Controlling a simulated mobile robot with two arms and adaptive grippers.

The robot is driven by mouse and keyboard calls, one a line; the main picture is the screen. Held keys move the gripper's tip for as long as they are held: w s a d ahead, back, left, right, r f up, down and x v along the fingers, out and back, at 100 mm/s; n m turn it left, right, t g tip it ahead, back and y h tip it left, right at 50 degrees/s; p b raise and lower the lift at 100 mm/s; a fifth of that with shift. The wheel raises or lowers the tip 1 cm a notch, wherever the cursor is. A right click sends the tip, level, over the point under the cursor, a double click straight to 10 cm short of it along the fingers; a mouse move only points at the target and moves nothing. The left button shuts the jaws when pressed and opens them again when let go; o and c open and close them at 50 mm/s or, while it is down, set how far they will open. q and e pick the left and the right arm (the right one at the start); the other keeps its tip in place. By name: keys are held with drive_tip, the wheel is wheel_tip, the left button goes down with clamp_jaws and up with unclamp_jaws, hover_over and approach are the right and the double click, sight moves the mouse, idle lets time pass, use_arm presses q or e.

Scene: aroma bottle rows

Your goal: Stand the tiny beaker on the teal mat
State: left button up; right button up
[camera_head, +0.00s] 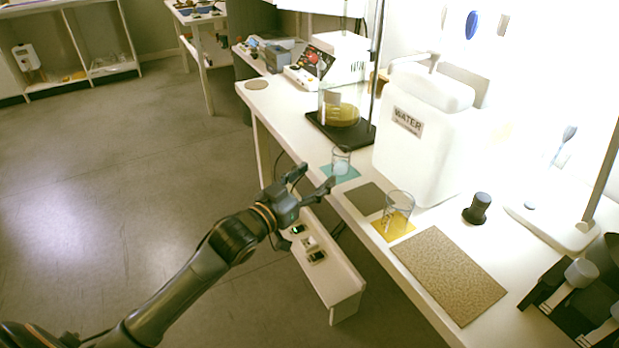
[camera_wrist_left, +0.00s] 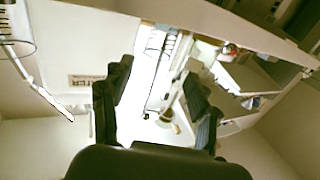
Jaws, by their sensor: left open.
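A small clear glass beaker (camera_head: 341,158) stands upright on the teal mat (camera_head: 348,175) at the table's near-left edge. A larger-looking clear beaker (camera_head: 398,208) stands on the yellow mat (camera_head: 383,230), nearer to me. My left gripper (camera_head: 314,177) is open and empty, just left of the teal mat near the table edge, and apart from the small beaker. In the left wrist view its two fingers (camera_wrist_left: 156,75) are spread with nothing between them. I cannot make out the beakers in that view.
A bare olive mat (camera_head: 370,199) lies between the two beakers' mats. A white water tank (camera_head: 425,145) stands behind. A speckled brown mat (camera_head: 450,275), a dark knob-like object (camera_head: 477,208) and a glass case (camera_head: 345,105) are on the table. A low white shelf (camera_head: 335,280) is below.

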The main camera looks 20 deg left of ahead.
use_arm(q)
drive_tip(key=s+d+f+n+g+y, duration=0.15)
drive_tip(key=s+f+g, duration=0.25)
drive_tip(key=s+f, duration=0.5)
drive_tip(key=s+f+g+y, duration=0.2)
drive_tip(key=s+f+g, duration=0.3)
drive_tip(key=f, duration=0.7)
drive_tip(key=s+f+g, duration=0.2)
drive_tip(key=s+f, duration=0.2)
drive_tip(key=s, duration=0.4)
drive_tip(key=s+d+f+g, duration=0.1)
drive_tip(key=s+f+g, duration=0.2)
drive_tip(key=s, duration=0.5)
drive_tip(key=shift+s+f+y, duration=0.2)
drive_tip(key=shift+f+y, duration=0.25)
drive_tip(key=shift+f, duration=0.2)
